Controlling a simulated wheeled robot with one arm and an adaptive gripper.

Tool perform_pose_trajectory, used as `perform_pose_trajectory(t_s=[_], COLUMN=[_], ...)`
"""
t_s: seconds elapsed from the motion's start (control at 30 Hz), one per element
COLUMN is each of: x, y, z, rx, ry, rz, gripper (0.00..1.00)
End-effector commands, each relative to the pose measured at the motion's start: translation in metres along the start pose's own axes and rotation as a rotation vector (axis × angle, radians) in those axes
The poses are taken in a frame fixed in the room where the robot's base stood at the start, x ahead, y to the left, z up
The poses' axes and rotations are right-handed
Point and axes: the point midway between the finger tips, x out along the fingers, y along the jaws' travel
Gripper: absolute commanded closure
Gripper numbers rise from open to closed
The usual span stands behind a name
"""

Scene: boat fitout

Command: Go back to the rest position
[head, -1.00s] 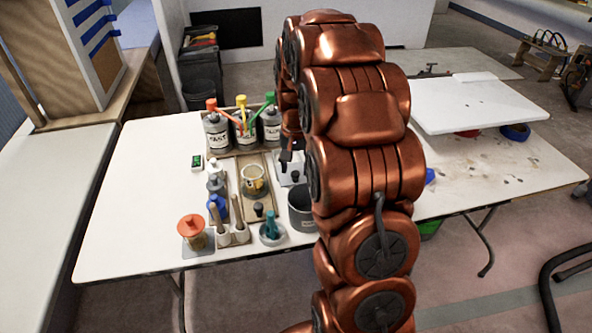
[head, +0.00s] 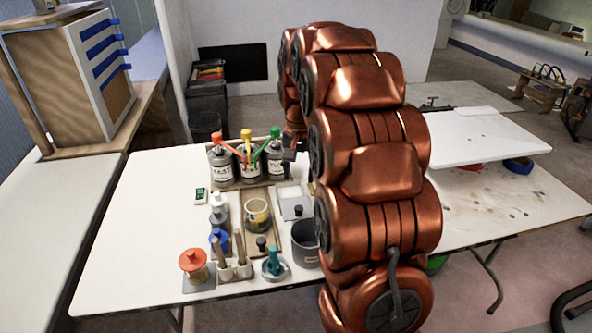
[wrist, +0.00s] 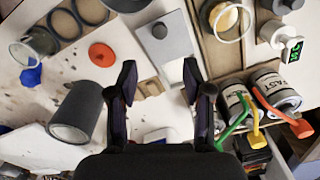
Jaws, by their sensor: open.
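My gripper (wrist: 158,88) is open in the wrist view, its two dark fingers apart with nothing between them. It is above the white table (head: 140,215). In the head view my copper arm stands in front of the table and hides most of the gripper; a dark part of it shows beside the pump cans. A grey scale-like plate with a dark knob (wrist: 160,32) lies below and beyond the fingers. A dark grey pot (wrist: 76,112) is left of the fingers.
Three cans with coloured pumps (head: 247,160) stand at the table's back. A white board (head: 480,140) is at right. The table's left side is clear.

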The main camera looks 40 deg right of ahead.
Motion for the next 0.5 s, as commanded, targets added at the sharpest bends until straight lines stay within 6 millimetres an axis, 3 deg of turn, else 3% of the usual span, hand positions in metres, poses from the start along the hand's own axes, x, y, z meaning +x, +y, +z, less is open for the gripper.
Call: perform_pose_trajectory(t_s=[0.33,0.5], x=[-0.003,-0.016], y=[-0.002,-0.008], z=[0.006,0.044], rx=[-0.013,-0.089], ry=[-0.001,-0.016], rz=[0.0,0.006], gripper=[0.5,0.5])
